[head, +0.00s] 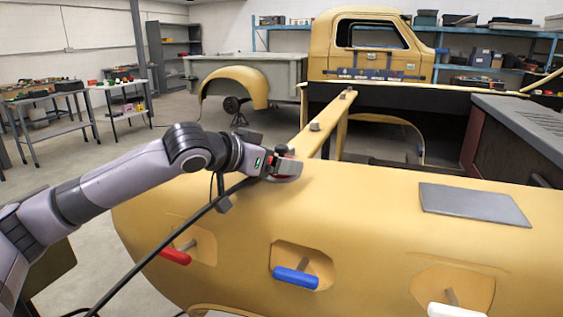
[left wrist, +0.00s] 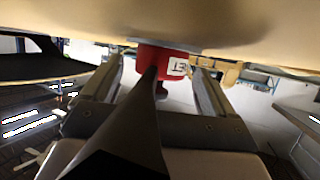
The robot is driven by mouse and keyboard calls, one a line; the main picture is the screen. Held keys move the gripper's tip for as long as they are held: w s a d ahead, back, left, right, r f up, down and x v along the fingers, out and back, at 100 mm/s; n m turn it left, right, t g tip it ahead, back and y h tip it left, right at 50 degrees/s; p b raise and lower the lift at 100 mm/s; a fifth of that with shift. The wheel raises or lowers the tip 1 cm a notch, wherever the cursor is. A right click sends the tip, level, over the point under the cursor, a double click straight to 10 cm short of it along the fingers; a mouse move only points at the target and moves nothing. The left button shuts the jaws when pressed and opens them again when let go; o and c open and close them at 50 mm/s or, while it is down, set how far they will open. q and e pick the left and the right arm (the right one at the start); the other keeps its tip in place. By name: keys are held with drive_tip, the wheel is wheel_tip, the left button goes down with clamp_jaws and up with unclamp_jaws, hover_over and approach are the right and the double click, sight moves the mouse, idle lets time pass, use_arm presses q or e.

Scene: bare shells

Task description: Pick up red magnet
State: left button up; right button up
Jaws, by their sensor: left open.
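My left gripper (head: 284,168) is at the top edge of the yellow shell (head: 350,215) in the head view. In the left wrist view its two fingers (left wrist: 160,72) stand apart, one on each side of a red magnet (left wrist: 152,60). The magnet has a white label with dark marks and sits against the yellow surface. Gaps show between it and the fingers, so the jaws are open around it. In the head view only slivers of red show at the gripper; the rest is hidden. My right gripper is not in view.
Red (head: 175,256), blue (head: 295,278) and white (head: 455,311) handles stick out of recesses in the shell's front. A grey plate (head: 474,204) lies on its right. A yellow truck cab (head: 365,50) stands behind. A black cable (head: 165,240) crosses below my left arm.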

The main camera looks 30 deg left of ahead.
use_arm(q)
drive_tip(key=shift+w+f, duration=0.15)
drive_tip(key=shift+w, duration=0.15)
drive_tip(key=shift+c, duration=0.3)
drive_tip(key=c, duration=1.3)
drive_tip(key=shift+r, duration=0.2)
